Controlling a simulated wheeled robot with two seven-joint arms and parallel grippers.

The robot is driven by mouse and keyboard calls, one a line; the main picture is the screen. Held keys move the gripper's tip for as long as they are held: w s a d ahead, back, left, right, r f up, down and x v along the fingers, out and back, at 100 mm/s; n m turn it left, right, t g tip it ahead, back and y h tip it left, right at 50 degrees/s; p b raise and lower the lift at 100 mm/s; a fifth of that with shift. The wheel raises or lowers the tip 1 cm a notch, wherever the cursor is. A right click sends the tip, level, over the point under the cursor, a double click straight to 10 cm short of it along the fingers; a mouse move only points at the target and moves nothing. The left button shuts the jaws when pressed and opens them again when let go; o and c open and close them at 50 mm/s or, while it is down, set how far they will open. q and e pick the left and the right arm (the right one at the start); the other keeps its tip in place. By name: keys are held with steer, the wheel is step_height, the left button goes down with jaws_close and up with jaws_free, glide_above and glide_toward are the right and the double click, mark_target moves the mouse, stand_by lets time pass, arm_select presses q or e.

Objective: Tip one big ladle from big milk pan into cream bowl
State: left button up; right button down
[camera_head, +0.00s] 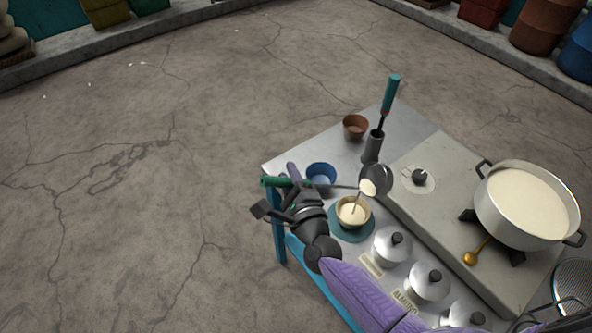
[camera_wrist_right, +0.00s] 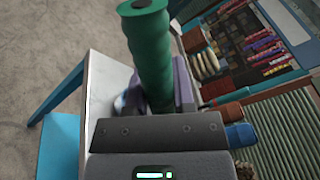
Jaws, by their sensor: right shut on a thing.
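My right gripper (camera_head: 291,184) is shut on the green handle of the big ladle (camera_head: 377,178). The handle also shows upright between the fingers in the right wrist view (camera_wrist_right: 152,60). The ladle's dark cup is tilted, with cream-coloured milk at its lip. A thin pale stream runs from the lip down into the cream bowl (camera_head: 368,216). This small tan bowl holds pale liquid and stands on a round teal mat (camera_head: 345,235). The big milk pan (camera_head: 512,233), a wide metal pot full of milk, stands on the stove at the right. My left gripper is not in view.
A blue bowl (camera_head: 321,173) and a brown bowl (camera_head: 355,126) stand behind the cream bowl. A teal-handled tool (camera_head: 391,95) stands upright in a dark holder (camera_head: 373,147). Several lidded metal pots (camera_head: 391,245) line the front.

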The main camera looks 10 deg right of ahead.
steer(key=f+b, duration=0.1)
steer(key=a+f+n, duration=0.1)
steer(key=shift+f+b, duration=0.35)
step_height(320, 180, down, 8)
steer(key=a+n+b, duration=0.1)
steer(key=n+b, duration=0.4)
steer(key=b, duration=0.1)
steer(key=shift+s+a+b, duration=0.15)
steer(key=shift+a+b, duration=0.15)
steer(key=shift+f, duration=0.1)
